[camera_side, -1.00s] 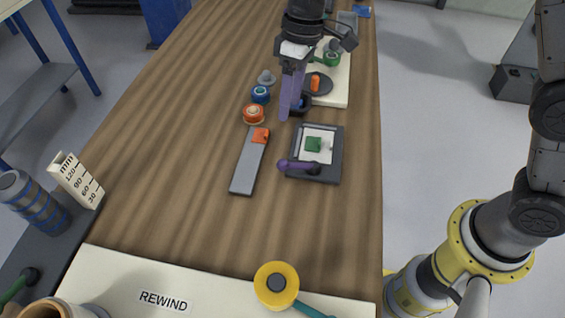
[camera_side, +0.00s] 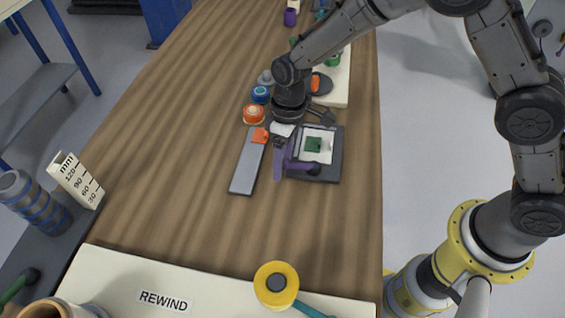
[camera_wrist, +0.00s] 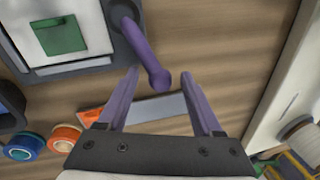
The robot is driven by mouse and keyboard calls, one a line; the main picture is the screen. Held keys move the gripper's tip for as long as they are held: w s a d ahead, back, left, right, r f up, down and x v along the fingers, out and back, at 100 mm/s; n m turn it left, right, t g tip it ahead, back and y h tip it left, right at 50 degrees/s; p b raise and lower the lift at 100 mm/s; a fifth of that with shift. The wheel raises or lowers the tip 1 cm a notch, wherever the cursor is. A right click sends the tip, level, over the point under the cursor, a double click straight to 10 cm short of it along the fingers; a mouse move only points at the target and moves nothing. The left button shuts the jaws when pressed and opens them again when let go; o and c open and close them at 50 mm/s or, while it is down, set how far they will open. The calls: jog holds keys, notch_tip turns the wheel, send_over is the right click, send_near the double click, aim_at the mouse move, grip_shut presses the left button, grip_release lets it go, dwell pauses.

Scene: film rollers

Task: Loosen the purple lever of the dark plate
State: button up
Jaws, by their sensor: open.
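The dark plate (camera_side: 328,174) lies on the wooden table with a pale panel and a green square (camera_side: 313,144) on it. Its purple lever (camera_side: 299,165) lies along the plate's front edge, its end sticking out to the left. My gripper (camera_side: 280,172) has purple fingers and is at that left end. In the wrist view my gripper (camera_wrist: 160,92) is open, with the rounded tip of the lever (camera_wrist: 157,76) between or just above the fingertips. The lever runs up from there to the plate (camera_wrist: 85,68). I cannot tell whether a finger touches it.
A grey bar with an orange end (camera_side: 248,165) lies close left of my gripper. Orange (camera_side: 253,114) and blue (camera_side: 260,94) rollers stand behind it. A cream board (camera_side: 338,85) is at the back. The table in front is clear up to the REWIND panel (camera_side: 220,290).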

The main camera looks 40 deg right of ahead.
jog(key=shift+a+f, duration=0.1)
jog(key=shift+f, duration=0.45)
grip_shut()
jog(key=shift+s, duration=0.1)
dwell(1.0)
